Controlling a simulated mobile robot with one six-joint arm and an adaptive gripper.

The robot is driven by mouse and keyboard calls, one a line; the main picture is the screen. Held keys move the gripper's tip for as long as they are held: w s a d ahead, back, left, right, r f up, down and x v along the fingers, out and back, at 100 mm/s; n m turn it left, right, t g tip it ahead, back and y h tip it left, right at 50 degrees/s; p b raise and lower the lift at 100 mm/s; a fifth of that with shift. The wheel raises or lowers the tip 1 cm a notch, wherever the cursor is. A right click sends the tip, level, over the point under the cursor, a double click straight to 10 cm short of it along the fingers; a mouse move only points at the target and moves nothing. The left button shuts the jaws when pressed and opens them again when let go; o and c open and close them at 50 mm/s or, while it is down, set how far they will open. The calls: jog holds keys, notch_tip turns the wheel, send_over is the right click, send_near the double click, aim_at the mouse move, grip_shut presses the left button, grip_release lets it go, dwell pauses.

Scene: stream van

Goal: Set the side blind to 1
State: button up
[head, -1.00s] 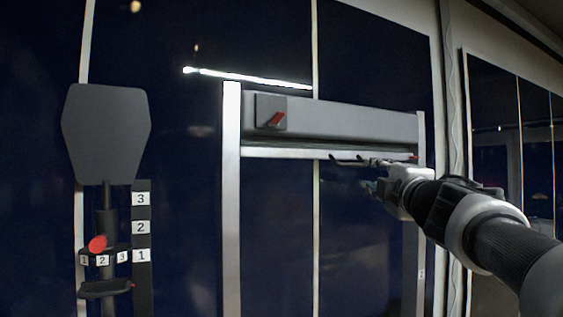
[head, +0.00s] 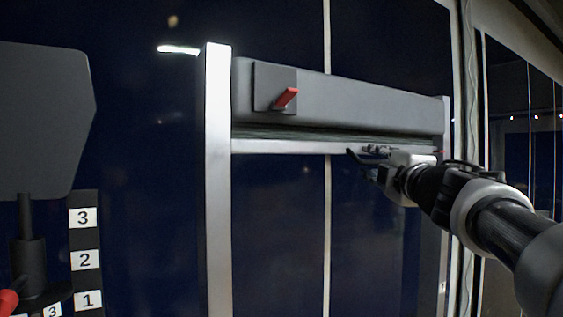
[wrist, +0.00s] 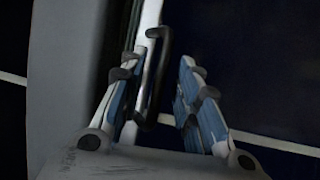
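The side blind has a grey cassette (head: 350,105) with a red lever (head: 286,97) on a dark plate at its left end. Its pale bottom bar (head: 285,147) sits just below the cassette, with a thin dark strip between them. A dark handle (head: 358,156) projects from the bar. My gripper (head: 378,163) is at the bar, right of its middle. In the wrist view, my gripper's (wrist: 158,68) fingers are apart, with the dark handle (wrist: 157,75) between them, nearer the left finger. Whether it touches that finger is unclear.
Silver upright rails (head: 217,180) flank the blind over dark glass. At left, a dark panel on a post (head: 40,120) stands beside a strip numbered 1 to 3 (head: 85,259); a red knob (head: 8,301) shows at the lower left edge. Dark windows (head: 515,130) lie at right.

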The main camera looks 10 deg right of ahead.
jog(key=shift+s, duration=0.15)
jog(key=shift+c, duration=0.5)
grip_shut()
